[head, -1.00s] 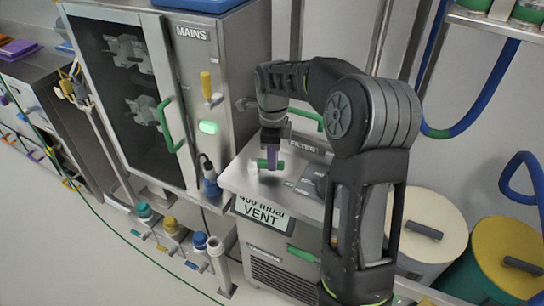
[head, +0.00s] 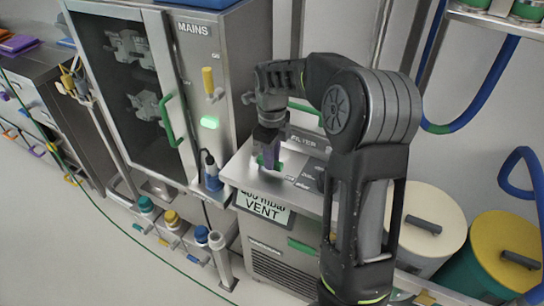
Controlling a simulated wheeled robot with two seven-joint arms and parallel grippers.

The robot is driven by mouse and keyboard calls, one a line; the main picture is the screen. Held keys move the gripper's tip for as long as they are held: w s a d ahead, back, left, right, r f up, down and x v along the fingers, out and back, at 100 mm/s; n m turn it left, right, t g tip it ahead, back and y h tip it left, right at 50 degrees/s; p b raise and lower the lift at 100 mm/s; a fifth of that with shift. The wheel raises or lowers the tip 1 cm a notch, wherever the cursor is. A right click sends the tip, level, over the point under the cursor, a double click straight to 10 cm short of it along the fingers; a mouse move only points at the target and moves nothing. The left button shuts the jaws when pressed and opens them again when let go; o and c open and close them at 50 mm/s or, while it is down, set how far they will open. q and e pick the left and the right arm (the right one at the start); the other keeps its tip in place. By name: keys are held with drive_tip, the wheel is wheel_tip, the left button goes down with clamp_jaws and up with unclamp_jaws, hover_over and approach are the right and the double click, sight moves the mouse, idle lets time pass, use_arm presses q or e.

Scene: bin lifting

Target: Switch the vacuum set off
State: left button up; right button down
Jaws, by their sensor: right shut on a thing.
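The vacuum set is a steel unit (head: 231,173) with a flat top, a "FILTER" label and a hanging sign (head: 262,207) that reads "VENT", its upper line partly hidden. On its top stands a small green handle (head: 261,160), mostly covered by my gripper. My left gripper is not in view.
A steel cabinet marked "MAINS" (head: 194,28) stands to the left, with a yellow lever (head: 208,79), a lit green lamp (head: 209,122) and a green door handle (head: 170,122). Lidded drums (head: 440,205) stand at right. A green cable crosses the floor.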

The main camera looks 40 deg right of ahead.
drive_tip(key=c, duration=1.3)
unclamp_jaws()
wheel_tip(320, 180, up, 8)
drive_tip(key=shift+f, duration=0.1)
drive_tip(key=shift+f, duration=0.1)
